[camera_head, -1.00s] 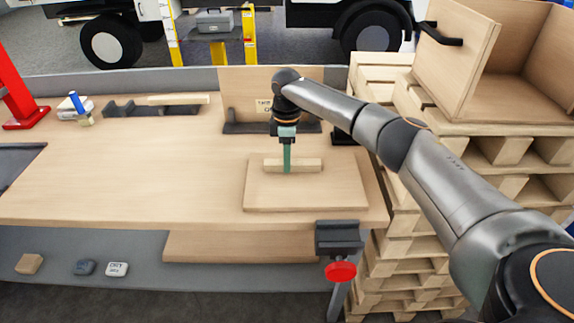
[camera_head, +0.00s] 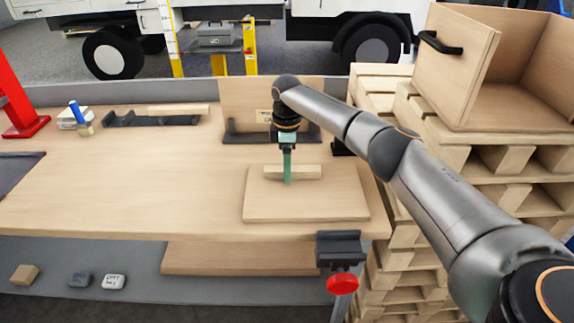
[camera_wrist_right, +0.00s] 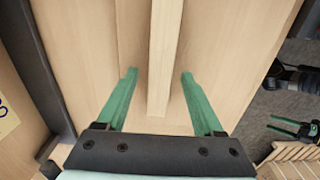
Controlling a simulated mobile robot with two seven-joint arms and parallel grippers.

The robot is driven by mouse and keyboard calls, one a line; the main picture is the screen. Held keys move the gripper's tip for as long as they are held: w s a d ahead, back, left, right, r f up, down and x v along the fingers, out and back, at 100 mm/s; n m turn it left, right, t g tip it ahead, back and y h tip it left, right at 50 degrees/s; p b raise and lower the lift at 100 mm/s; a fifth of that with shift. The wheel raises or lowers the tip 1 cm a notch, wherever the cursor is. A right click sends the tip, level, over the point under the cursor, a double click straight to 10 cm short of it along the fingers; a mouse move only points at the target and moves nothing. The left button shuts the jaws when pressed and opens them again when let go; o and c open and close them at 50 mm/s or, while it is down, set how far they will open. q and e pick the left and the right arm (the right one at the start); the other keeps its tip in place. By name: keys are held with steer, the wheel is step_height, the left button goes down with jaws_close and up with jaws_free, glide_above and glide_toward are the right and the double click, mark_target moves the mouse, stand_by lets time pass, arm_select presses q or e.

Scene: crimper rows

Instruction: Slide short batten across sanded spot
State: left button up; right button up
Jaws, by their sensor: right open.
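The short batten (camera_head: 308,172) is a pale wooden bar lying on a flat wooden board (camera_head: 300,207) on the bench. My right gripper (camera_head: 287,181) is over the batten from above, with a green finger in front of its near side. In the right wrist view the batten (camera_wrist_right: 164,50) runs between the two open green fingers (camera_wrist_right: 158,74), with a visible gap on each side. The sanded spot cannot be made out on the board.
A black rack (camera_head: 125,121) with a longer wooden bar (camera_head: 180,110) is at the bench's back left. An upright panel (camera_head: 240,98) stands behind my right gripper. A clamp with a red knob (camera_head: 342,284) is at the front edge. The bench's left middle (camera_head: 130,185) is clear.

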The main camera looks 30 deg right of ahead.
step_height(320, 180, up, 12)
stand_by(0.6)
stand_by(0.4)
